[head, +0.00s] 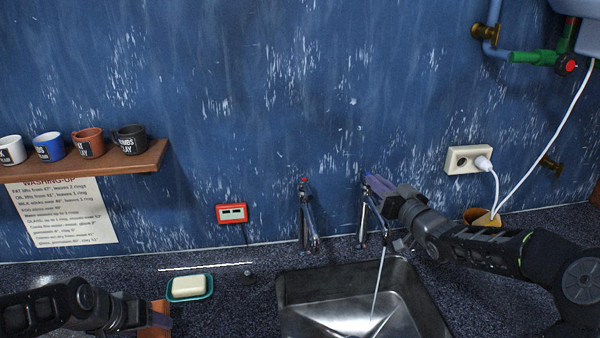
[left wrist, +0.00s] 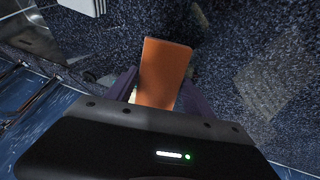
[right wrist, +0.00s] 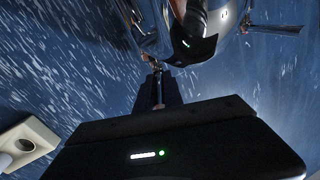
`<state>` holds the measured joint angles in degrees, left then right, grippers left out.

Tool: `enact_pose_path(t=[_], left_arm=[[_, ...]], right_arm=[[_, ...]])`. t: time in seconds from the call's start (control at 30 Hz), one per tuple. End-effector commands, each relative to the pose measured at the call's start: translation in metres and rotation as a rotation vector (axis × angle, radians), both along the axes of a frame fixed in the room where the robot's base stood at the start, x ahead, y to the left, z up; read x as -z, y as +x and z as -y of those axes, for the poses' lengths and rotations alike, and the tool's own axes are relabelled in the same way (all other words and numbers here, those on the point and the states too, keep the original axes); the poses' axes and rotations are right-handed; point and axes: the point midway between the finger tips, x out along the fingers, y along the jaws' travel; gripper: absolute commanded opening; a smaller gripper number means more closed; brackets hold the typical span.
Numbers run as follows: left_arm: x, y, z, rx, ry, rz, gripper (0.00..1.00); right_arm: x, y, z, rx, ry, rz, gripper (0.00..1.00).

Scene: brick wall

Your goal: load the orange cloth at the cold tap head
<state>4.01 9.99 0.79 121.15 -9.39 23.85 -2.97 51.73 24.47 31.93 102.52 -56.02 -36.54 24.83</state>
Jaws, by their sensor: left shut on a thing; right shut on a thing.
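The orange cloth (head: 155,318) is between the fingers of my left gripper (head: 155,322), low at the left of the counter. In the left wrist view the orange cloth (left wrist: 163,72) shows as a flat, upright-looking rectangle, with the gripper (left wrist: 160,95) shut on it. My right gripper (head: 376,185) is shut on the head of the right-hand tap, the cold one, beside the wall. The gripper hides most of that head; the tap body (head: 364,225) shows below. A thin stream of water (head: 378,285) runs from this tap into the sink (head: 290,300).
The other tap (head: 306,215), with a red mark on top, stands to the left. A soap (head: 188,286) lies in a teal dish (head: 178,298) near my left gripper. A shelf (head: 120,160) holds several mugs. A socket (head: 468,160) with a plugged-in white cable is at right.

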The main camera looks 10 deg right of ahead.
Motion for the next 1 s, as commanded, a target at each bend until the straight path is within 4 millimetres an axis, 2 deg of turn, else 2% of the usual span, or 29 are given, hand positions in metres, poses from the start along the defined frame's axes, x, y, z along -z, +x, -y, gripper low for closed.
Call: enact_pose_path(t=[0.1, 0.37, 0.4, 0.63, 1.0], left_arm=[[-0.0014, 0.0002, -0.0002, 0.0, 0.0, 0.0, 0.29], [-0.0012, 0.0001, 0.0, 0.0, 0.0, 0.0, 0.29], [-0.0012, 0.0001, 0.0, 0.0, 0.0, 0.0, 0.29], [-0.0011, 0.0001, 0.0, 0.0, 0.0, 0.0, 0.29], [-0.0027, 0.0001, 0.0, 0.0, 0.0, 0.0, 0.29]], right_arm=[[0.0, -0.0068, 0.0073, 0.008, 0.001, -0.003, 0.0], [0.0003, -0.0067, 0.0074, 0.008, 0.001, -0.003, 0.0], [0.0003, -0.0066, 0.0072, 0.008, 0.001, -0.002, 0.15], [0.0003, -0.0065, 0.0065, 0.007, 0.001, -0.002, 0.34], [-0.0003, -0.0115, 0.0073, 0.006, 0.0, -0.002, 0.34]])
